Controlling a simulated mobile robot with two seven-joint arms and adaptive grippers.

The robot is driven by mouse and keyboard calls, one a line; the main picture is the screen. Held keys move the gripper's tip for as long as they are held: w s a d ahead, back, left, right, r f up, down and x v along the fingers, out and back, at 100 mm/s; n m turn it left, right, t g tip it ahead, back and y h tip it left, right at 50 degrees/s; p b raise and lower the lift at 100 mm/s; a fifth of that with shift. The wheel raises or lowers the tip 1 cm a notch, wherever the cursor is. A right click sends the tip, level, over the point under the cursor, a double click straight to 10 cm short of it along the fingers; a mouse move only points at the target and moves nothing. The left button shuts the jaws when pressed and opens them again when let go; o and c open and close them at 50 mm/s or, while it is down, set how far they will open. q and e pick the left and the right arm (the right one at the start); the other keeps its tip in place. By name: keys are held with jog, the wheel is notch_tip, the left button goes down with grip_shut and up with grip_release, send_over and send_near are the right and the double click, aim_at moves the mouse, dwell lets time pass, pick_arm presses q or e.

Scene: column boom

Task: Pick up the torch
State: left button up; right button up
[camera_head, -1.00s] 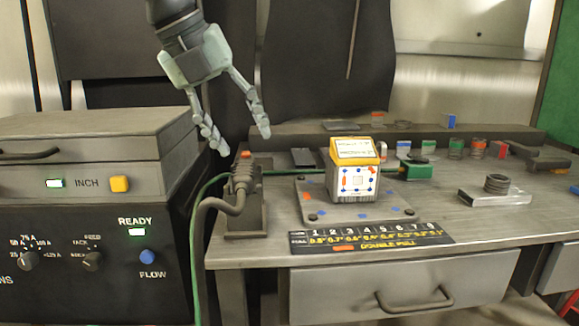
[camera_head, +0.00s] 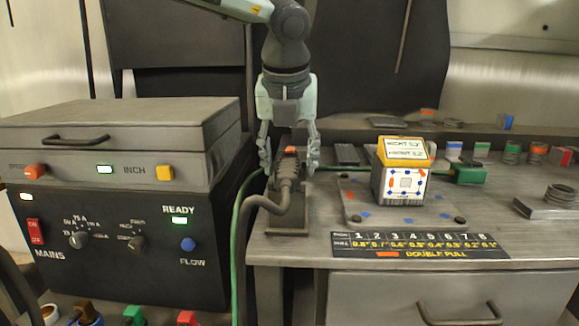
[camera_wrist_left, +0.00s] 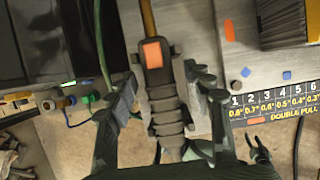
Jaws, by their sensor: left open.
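The torch (camera_head: 285,186) is a dark grey ribbed handle with an orange button, resting in a holder at the left end of the bench. A thick grey cable curves down from it. My left gripper (camera_head: 290,168) points down over it, with one finger on each side of the handle. In the left wrist view the torch (camera_wrist_left: 162,95) lies between the spread fingers of my left gripper (camera_wrist_left: 160,92), with gaps visible on both sides. The gripper is open and holds nothing.
A dark control box (camera_head: 120,235) stands left of the bench. A green hose (camera_head: 242,200) runs close by the torch. A white and yellow cube (camera_head: 402,170) sits on a plate to the right. A numbered black label (camera_head: 420,245) lies along the bench front.

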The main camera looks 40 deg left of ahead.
pick_arm(q)
grip_shut()
dwell(0.3)
jog(key=shift+r, duration=0.2)
